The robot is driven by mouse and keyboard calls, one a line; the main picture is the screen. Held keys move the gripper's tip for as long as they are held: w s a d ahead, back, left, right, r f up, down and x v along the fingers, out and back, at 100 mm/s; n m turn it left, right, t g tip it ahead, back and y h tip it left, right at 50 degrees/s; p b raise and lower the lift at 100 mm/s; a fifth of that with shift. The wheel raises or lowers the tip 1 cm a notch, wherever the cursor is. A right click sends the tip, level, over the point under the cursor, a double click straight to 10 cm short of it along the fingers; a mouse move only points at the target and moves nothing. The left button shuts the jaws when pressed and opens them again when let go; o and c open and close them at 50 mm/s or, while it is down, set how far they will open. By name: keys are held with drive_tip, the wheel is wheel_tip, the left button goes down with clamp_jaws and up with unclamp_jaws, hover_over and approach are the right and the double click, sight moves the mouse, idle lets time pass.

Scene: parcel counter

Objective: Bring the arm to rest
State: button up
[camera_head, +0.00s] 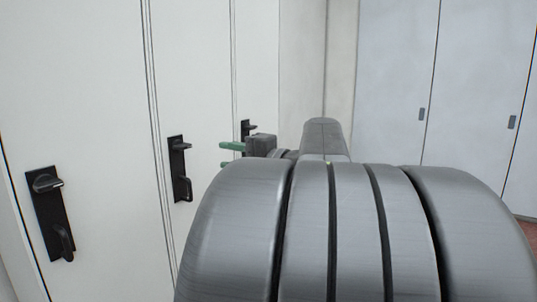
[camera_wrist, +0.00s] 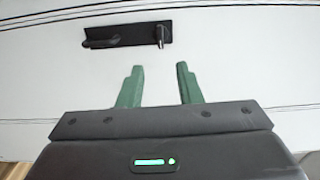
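My gripper (camera_wrist: 160,86) shows in the wrist view with its two green fingers apart and nothing between them. It faces a white door panel with a black handle plate (camera_wrist: 128,34) just beyond the fingertips, and I see a gap between the fingers and the plate. In the head view the gripper (camera_head: 232,154) sticks out to the left toward the white doors, near the black handles. My own grey arm covers the lower middle and right of the head view and hides part of the scene behind it.
White doors stand along the left, with a near black handle (camera_head: 53,215), a middle black handle (camera_head: 180,170) and a far one (camera_head: 245,129). Pale grey cabinets (camera_head: 395,75) with small recessed pulls stand at the back right. A bit of reddish floor (camera_head: 527,229) shows at the right edge.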

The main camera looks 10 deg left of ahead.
sight(187, 147)
drive_tip(key=shift+a, duration=0.1)
drive_tip(key=b+x, duration=0.1)
drive_tip(key=x, duration=1.2)
drive_tip(key=shift+w+a, duration=0.2)
drive_tip(key=shift+a, duration=0.1)
drive_tip(key=shift+r, duration=0.1)
drive_tip(key=shift+d, duration=0.1)
